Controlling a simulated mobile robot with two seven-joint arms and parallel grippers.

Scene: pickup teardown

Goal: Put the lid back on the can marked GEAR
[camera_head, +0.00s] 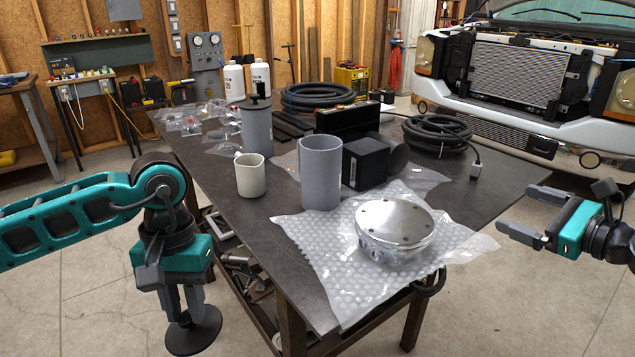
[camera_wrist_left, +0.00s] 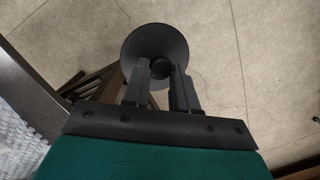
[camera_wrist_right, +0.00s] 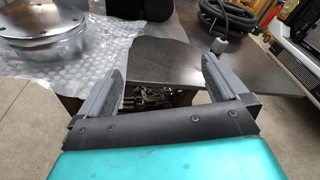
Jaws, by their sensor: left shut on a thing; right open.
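My left gripper (camera_head: 184,302) is shut on a dark round lid (camera_head: 196,335) by its knob, off the table's left front edge and above the floor. The lid also shows beyond the fingers in the left wrist view (camera_wrist_left: 140,45). A grey can (camera_head: 320,175) without a lid stands upright near the table's middle. A second grey can (camera_head: 257,130) farther back has a dark lid with a knob on it. I cannot read a GEAR marking on either can. My right gripper (camera_head: 518,210) is open and empty by the table's right side.
A pale mug (camera_head: 250,175) stands left of the near can. A black box (camera_head: 366,163) is close on its right. A round metal part (camera_head: 395,225) lies on bubble wrap (camera_head: 313,250) in front. Coiled black hose (camera_head: 440,135) lies farther back.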

